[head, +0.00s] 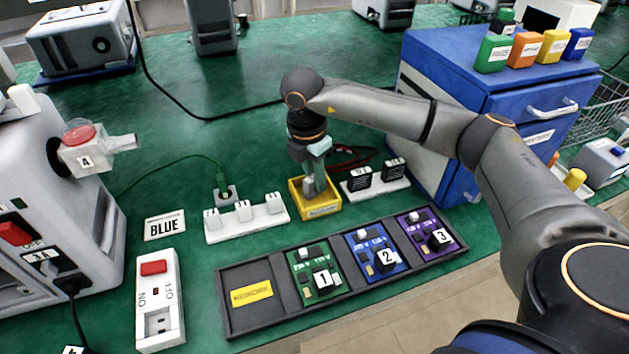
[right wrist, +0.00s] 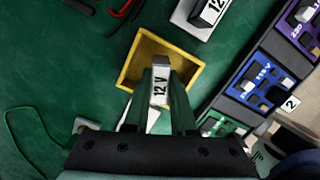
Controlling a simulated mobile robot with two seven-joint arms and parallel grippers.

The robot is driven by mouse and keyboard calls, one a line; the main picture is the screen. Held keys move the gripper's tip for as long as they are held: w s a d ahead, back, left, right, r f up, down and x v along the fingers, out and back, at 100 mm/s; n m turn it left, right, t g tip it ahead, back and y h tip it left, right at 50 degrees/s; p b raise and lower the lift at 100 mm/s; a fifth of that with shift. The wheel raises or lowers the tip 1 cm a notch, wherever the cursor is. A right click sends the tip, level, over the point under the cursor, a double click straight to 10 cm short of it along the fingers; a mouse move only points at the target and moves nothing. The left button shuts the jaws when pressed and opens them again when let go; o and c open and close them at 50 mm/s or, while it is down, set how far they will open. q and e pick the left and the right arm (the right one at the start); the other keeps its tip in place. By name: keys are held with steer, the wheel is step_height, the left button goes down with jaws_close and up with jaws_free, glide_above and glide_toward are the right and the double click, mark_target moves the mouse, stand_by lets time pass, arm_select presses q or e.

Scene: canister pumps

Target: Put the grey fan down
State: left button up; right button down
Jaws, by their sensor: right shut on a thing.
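My right gripper (head: 315,172) points down over a small yellow tray (head: 322,211) and is shut on a grey thing (head: 311,187), which I take to be the grey fan. My left gripper is not in view.
A white rack with black blocks (head: 360,180) stands just right of the tray, and a white socket strip (head: 246,228) to its left. A dark board with numbered modules (head: 370,257) lies in front. A blue cabinet (head: 440,75) stands behind right.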

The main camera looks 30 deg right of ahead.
mark_target(309, 180)
steer(key=shift+f, duration=0.65)
steer(key=shift+f, duration=0.15)
steer(key=c, duration=0.7)
jaws_free()
steer(key=shift+c, duration=0.2)
step_height(309, 180, up, 12)
steer(key=a, duration=0.1)
steer(key=shift+a+p, duration=0.25)
steer(key=shift+p, duration=0.15)
steer(key=shift+s, duration=0.1)
